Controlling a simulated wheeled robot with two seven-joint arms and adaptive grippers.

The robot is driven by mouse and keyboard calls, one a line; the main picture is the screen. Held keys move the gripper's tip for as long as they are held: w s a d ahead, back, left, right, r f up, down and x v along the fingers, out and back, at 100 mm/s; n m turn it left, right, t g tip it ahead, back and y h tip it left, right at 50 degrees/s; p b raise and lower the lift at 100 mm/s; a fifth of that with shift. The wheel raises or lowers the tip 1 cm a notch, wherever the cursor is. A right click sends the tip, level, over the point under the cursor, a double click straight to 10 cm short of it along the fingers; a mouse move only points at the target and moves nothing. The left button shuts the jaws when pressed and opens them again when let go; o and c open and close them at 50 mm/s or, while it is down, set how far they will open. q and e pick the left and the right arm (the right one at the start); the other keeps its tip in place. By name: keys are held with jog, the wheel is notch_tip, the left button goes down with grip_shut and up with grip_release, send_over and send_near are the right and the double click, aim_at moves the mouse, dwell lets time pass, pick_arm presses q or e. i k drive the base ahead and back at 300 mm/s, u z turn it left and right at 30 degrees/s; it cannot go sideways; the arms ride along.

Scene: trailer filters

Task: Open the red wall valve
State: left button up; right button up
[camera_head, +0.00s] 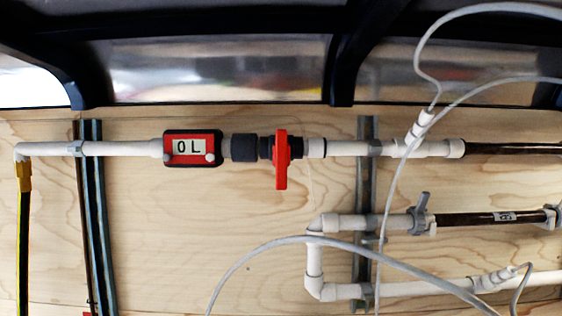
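The red wall valve (282,160) sits on the upper white pipe, a little left of the middle of the head view. Its red handle stands vertical, across the horizontal pipe, with the longer end hanging below it. A black fitting (244,148) joins it on the left, next to a red and black meter (192,148) whose display reads "0 L". Neither of my grippers is in view, and nothing touches the valve.
A wooden wall (200,230) carries the pipes on metal rails (97,215). A lower pipe run has a grey valve (420,213). Loose grey hoses (300,240) cross in front at the right and below the red valve. The space right around the red handle is clear.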

aim_at(281, 150)
jog(key=z, duration=0.2)
jog(key=i, duration=0.65)
jog(key=u, duration=1.3)
